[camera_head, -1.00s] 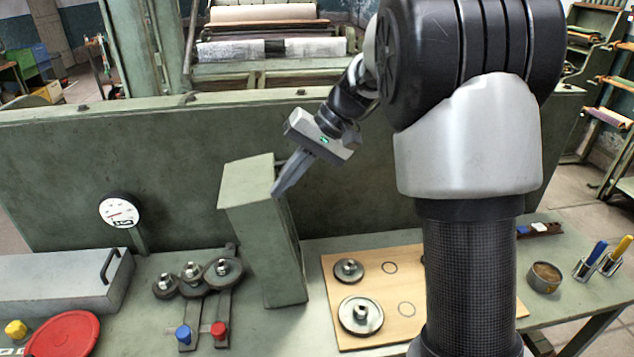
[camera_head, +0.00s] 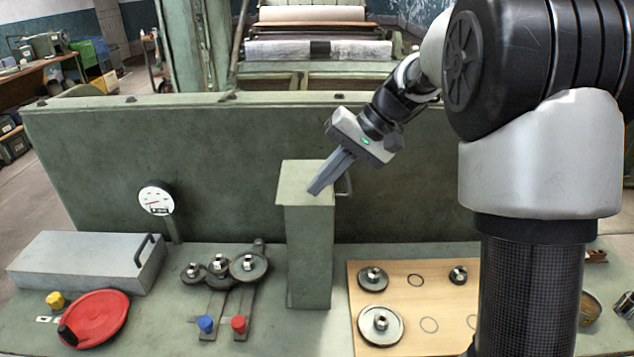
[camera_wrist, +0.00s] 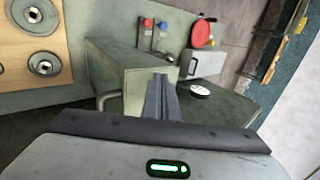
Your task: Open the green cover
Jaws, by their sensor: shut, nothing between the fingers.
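The green cover (camera_head: 309,255) is a tall box standing upright on the bench, just right of the exposed gears (camera_head: 220,266). A bar handle (camera_head: 345,185) shows on its right side, near the top. My gripper (camera_head: 316,189) is shut and empty. Its fingertips overlap the cover's top end in the head view; I cannot tell if they touch. In the wrist view the shut fingers (camera_wrist: 159,90) point past the edge of the green cover (camera_wrist: 125,80), with the handle (camera_wrist: 108,100) to their left.
A wooden board (camera_head: 400,338) with several gears lies right of the cover. A grey box (camera_head: 85,262) with a handle, a red disc (camera_head: 95,318) and a gauge (camera_head: 156,199) are at left. A green panel (camera_head: 170,150) stands behind.

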